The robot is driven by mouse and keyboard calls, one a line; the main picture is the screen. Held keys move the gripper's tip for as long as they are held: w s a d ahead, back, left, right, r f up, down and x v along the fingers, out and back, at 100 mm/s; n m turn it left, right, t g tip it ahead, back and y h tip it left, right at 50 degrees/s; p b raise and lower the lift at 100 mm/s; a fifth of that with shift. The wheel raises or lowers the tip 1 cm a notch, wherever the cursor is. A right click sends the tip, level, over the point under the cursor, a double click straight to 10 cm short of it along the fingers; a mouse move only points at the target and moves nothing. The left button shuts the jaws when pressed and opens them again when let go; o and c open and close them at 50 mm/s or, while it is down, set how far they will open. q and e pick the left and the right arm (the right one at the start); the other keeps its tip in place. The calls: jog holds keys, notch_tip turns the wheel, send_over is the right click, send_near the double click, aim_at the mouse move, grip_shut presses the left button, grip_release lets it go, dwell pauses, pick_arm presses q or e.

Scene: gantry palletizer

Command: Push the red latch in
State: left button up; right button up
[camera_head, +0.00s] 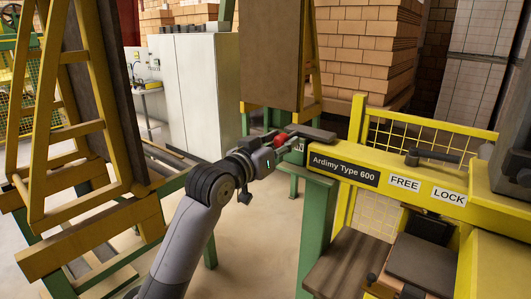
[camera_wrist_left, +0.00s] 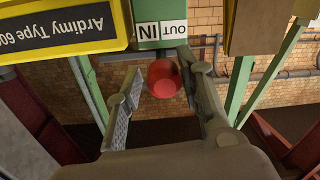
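The red latch (camera_head: 279,140) is a small red knob at the left end of the yellow beam marked "Ardimy Type 600" (camera_head: 345,167). In the left wrist view the red latch (camera_wrist_left: 164,79) is a round knob below a green block with an upside-down IN/OUT label (camera_wrist_left: 160,31). My left gripper (camera_head: 281,146) is at the latch, its fingers partly hiding it in the head view. In the left wrist view the gripper (camera_wrist_left: 160,68) is open, with one finger on each side of the knob and visible gaps. Contact in depth cannot be told. My right gripper is not in view.
A dark lever (camera_head: 435,156) lies on the yellow beam above the FREE (camera_head: 404,183) and LOCK (camera_head: 449,196) labels. A green post (camera_head: 316,232) stands under the beam. A yellow ladder-like frame (camera_head: 88,130) is on the left. Brick stacks (camera_head: 365,50) stand behind.

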pick_arm(q)
jog(key=v, duration=0.8)
jog(key=shift+s, duration=0.1)
